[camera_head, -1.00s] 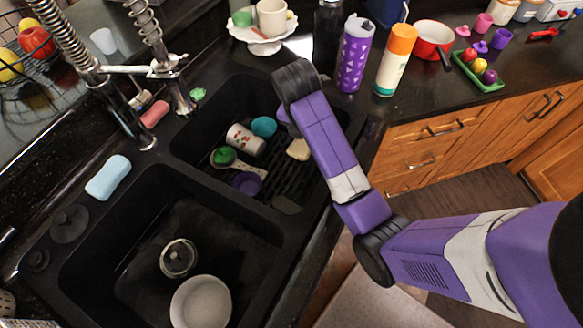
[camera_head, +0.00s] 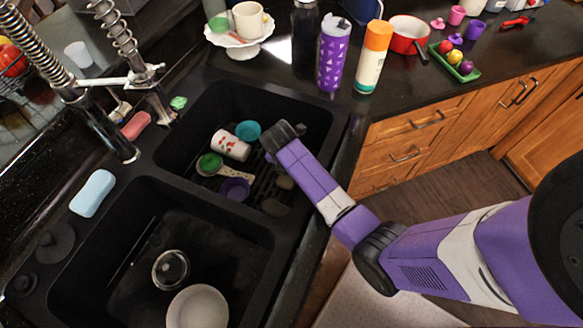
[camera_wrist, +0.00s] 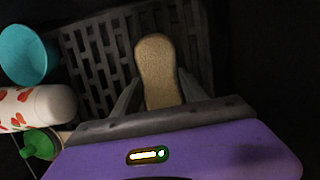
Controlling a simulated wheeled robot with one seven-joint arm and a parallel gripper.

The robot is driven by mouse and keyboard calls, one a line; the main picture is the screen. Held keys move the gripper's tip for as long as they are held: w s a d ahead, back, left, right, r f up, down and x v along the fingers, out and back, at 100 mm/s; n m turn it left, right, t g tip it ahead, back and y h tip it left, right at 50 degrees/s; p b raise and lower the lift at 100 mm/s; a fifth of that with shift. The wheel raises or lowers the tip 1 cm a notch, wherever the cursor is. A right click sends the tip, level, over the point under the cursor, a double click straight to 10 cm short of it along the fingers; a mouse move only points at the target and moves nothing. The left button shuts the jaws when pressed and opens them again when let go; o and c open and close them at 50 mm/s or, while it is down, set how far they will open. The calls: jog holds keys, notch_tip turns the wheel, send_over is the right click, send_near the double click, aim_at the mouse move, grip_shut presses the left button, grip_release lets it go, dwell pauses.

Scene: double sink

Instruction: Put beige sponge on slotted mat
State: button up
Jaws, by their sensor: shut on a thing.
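The beige sponge (camera_wrist: 155,65) is an oblong block between the two fingers of my gripper (camera_wrist: 158,88) in the wrist view. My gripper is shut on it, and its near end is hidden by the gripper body. The dark slotted mat (camera_wrist: 93,58) lies beneath and to the left of the sponge. In the head view, my gripper (camera_head: 272,158) is low inside the back basin, over the mat (camera_head: 262,190), partly hidden by my arm. A dull beige patch beside the arm looks like the sponge (camera_head: 284,181). I cannot tell whether the sponge touches the mat.
A white patterned cup (camera_head: 231,146), teal cup (camera_head: 248,131), purple cup (camera_head: 235,189) and spoon with a green item (camera_head: 211,163) sit left of my gripper. The basin wall is close on the right. The front basin holds a white bowl (camera_head: 198,308).

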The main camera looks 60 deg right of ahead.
aim_at(287, 178)
jog(key=shift+f, duration=0.3)
jog(key=o, duration=1.3)
jog(key=v, duration=1.2)
jog(key=shift+w+d+r, duration=0.1)
jog(key=shift+r, duration=0.15)
